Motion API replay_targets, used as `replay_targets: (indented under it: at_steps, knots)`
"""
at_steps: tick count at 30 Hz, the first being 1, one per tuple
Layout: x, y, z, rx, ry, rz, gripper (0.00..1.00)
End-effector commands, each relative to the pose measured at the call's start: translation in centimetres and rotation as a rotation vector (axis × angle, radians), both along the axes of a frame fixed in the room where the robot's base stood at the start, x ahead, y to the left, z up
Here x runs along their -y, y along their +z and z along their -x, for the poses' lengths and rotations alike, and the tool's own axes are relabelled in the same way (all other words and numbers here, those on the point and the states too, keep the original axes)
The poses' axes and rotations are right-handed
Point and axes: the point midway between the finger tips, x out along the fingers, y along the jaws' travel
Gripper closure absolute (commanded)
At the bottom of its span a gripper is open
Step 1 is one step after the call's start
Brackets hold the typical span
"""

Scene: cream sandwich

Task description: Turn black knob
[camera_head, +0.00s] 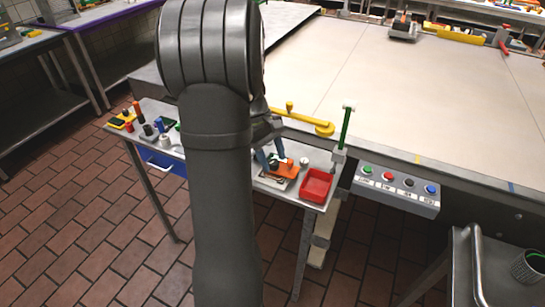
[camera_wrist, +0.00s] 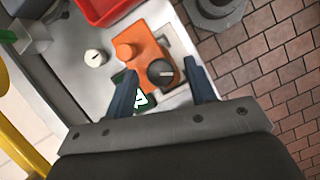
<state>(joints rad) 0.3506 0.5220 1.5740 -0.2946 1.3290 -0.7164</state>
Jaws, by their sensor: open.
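The black knob (camera_wrist: 160,72) shows in the wrist view as a round dark dial with a pale mark, at the end of an orange block (camera_wrist: 146,48). My gripper (camera_wrist: 161,76) is open, with one blue finger on each side of the knob. The fingers look apart from it, and nothing is held. In the head view my gripper (camera_head: 270,158) is over the small side table (camera_head: 330,160), beside the orange block (camera_head: 292,171). I cannot make out the black knob clearly there; my arm and fingers cover part of that area.
A white knob (camera_wrist: 95,58) stands beside the orange block. A red bin (camera_head: 316,186) sits at the table's right end, with a green-handled post (camera_head: 345,128) behind it. A button box (camera_head: 396,190) is further right. A yellow bar (camera_head: 308,122) lies behind the gripper.

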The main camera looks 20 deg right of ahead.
Motion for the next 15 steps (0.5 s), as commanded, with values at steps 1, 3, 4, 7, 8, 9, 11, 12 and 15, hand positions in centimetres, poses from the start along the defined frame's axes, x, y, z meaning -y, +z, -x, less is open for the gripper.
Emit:
replay_targets:
  at_steps: [1,3,4,7,8,9,11,12,15]
  knots:
    - [0.03,-0.15,0.07,0.0,0.0,0.0,0.5]
    - [0.04,-0.25,0.08,0.0,0.0,0.0,0.5]
    - [0.04,-0.26,0.09,0.0,0.0,0.0,0.5]
    - [0.04,-0.24,0.08,0.0,0.0,0.0,0.5]
    - [0.04,-0.24,0.08,0.0,0.0,0.0,0.5]
    - [0.04,-0.23,0.08,0.0,0.0,0.0,0.52]
    - [0.04,-0.23,0.08,0.0,0.0,0.0,0.63]
    - [0.04,-0.23,0.07,0.0,0.0,0.0,0.71]
    - [0.04,-0.23,0.07,0.0,0.0,0.0,0.91]
